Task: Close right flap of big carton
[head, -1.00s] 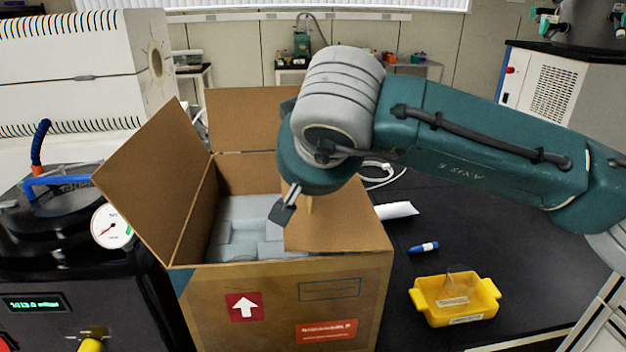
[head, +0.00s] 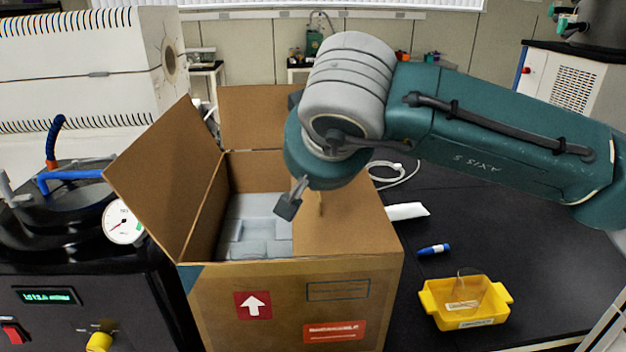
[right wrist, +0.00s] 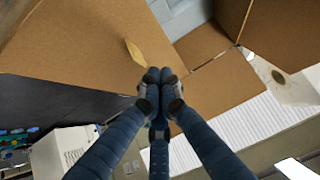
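The big brown carton (head: 280,307) stands on the dark bench in the head view. Its right flap (head: 355,230) is folded inward, lying about level over the right part of the opening. The left flap (head: 165,175) leans up and outward, and the back flap (head: 262,112) stands up. My right arm reaches over the right flap, its wrist hiding part of it. In the right wrist view, my right gripper (right wrist: 158,78) has its fingertips together, with nothing visible between them. Brown flap board (right wrist: 85,45) lies beyond them; contact is unclear. My left gripper is not in view.
Pale packages (head: 255,225) fill the carton. A pump with a gauge (head: 123,223) stands close on the left. A yellow tray (head: 464,302), a blue-capped tube (head: 433,249) and a white item (head: 408,211) lie on the right, with bare bench around them.

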